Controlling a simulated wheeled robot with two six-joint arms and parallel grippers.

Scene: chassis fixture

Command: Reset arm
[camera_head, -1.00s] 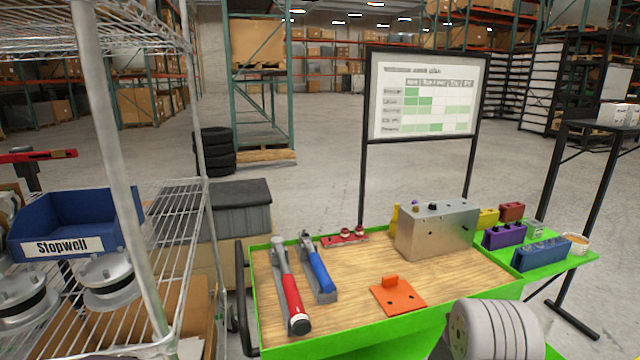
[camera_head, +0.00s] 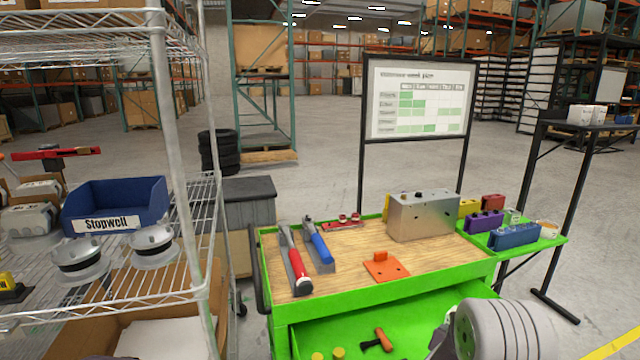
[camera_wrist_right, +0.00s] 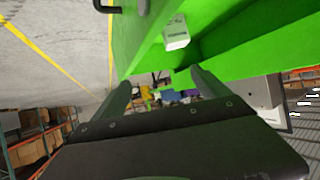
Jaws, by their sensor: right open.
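My right arm (camera_head: 495,330) shows at the bottom right of the head view, in front of the green cart (camera_head: 400,298). In the right wrist view my right gripper (camera_wrist_right: 163,84) has its two dark fingers spread apart with nothing between them. Green cart panels (camera_wrist_right: 225,45) lie close beyond the fingers, and a small white box (camera_wrist_right: 176,34) shows in a green recess. Whether the fingers touch the cart cannot be told. My left gripper is in neither view.
A wire rack (camera_head: 185,200) with a blue bin (camera_head: 115,207) stands left. Open floor lies behind.

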